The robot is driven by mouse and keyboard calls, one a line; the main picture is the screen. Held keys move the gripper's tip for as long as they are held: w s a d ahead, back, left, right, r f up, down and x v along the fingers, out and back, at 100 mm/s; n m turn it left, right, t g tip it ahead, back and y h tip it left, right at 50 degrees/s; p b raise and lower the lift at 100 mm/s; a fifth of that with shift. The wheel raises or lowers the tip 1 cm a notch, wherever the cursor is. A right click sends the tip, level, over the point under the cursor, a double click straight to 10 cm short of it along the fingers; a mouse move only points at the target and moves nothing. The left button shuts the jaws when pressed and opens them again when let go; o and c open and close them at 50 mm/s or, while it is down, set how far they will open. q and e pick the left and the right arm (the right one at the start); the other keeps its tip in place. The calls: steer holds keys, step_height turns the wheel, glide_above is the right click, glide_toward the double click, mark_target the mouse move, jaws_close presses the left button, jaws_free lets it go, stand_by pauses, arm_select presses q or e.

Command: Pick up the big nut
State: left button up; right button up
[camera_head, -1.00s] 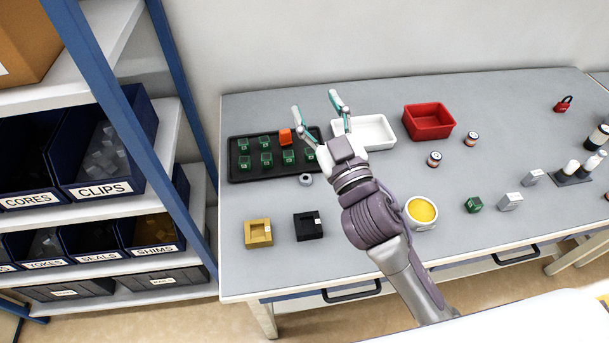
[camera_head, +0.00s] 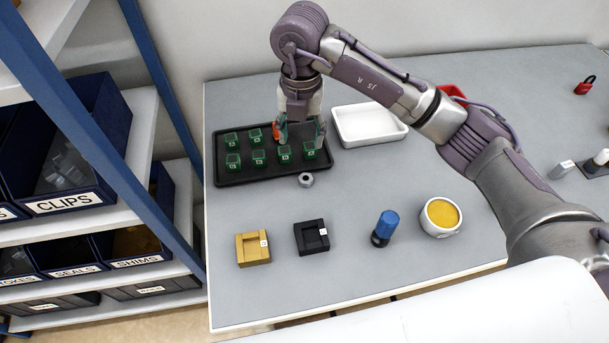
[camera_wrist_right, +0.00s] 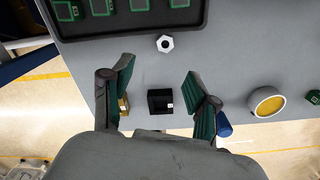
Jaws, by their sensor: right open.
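The big nut (camera_head: 306,180), a grey metal ring, lies flat on the table just in front of the black tray's near edge. In the right wrist view the nut (camera_wrist_right: 165,44) shows whole, with its dark hole, beyond the fingertips and roughly between their lines. My right gripper (camera_head: 301,140) points down over the right part of the tray in the head view. It is open and empty, its fingers (camera_wrist_right: 160,70) spread wide. The nut is apart from both fingers. My left gripper is not in view.
The black tray (camera_head: 232,179) holds several green cubes; an orange block is partly hidden by my gripper. A white bin (camera_head: 345,140) stands right of it. Nearer are a yellow block (camera_head: 253,248), a black block (camera_head: 312,236), a blue-topped item (camera_head: 385,228) and a yellow-filled bowl (camera_head: 441,217).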

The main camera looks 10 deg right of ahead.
steer(key=p, duration=0.1)
glide_above(305, 180)
steer(key=f, duration=0.8)
steer(key=shift+w+a, duration=0.2)
steer(key=shift+w, duration=0.1)
steer(key=f, duration=0.1)
steer(key=f+p, duration=0.1)
steer(key=f, duration=0.1)
steer(key=f+p, duration=0.1)
steer(key=shift+s+d+f, duration=0.3)
steer(key=shift+s, duration=0.05)
steer(key=shift+f, duration=0.35)
steer(key=c, duration=1)
steer(key=shift+c, duration=0.2)
